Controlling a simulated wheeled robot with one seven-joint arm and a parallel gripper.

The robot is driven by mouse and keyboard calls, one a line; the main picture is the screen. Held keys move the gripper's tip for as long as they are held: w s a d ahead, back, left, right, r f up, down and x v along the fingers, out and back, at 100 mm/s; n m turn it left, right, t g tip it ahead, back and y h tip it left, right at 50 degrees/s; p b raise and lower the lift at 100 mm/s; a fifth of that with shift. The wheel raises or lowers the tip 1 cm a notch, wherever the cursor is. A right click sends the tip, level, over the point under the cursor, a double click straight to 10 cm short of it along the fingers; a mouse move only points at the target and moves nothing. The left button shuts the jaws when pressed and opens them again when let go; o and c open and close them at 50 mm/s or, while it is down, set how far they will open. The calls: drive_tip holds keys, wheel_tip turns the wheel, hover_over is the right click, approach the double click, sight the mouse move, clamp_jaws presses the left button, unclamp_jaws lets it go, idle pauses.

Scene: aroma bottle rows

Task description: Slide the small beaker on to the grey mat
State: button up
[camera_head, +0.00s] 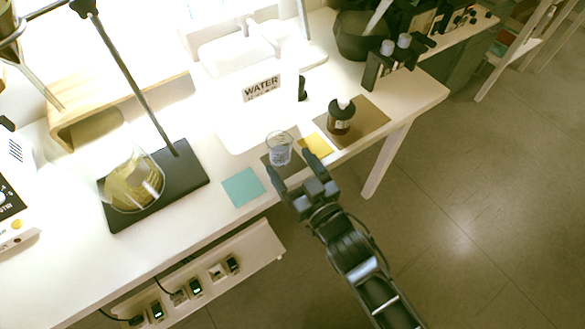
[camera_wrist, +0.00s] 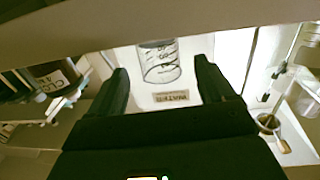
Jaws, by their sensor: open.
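The small beaker (camera_head: 279,147) is clear glass and upright near the table's front edge. It also shows in the wrist view (camera_wrist: 160,62), ahead of and between my fingers. The grey mat (camera_head: 267,160) is a dark square at the beaker's base; the beaker appears to stand on it, though my gripper hides part of the mat. My gripper (camera_head: 291,168) is open at the front of the beaker, with one finger toward each side. In the wrist view my gripper (camera_wrist: 161,72) holds nothing, and I cannot tell whether a finger touches the glass.
A teal mat (camera_head: 243,187) lies left and a yellow mat (camera_head: 316,146) right of the beaker. A brown bottle (camera_head: 341,117) stands on a brown mat (camera_head: 372,118). A WATER container (camera_head: 262,92) is behind. A flask (camera_head: 133,182) stands on a dark stand base (camera_head: 190,178) at left.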

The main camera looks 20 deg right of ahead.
sight(274, 141)
drive_tip(key=shift+b+x, duration=0.45)
drive_tip(key=shift+x, duration=3.45)
drive_tip(key=shift+c, duration=0.5)
drive_tip(key=c, duration=0.9)
drive_tip(key=o, duration=1.1)
drive_tip(key=shift+p+v, duration=0.45)
drive_tip(key=shift+v, duration=3.45)
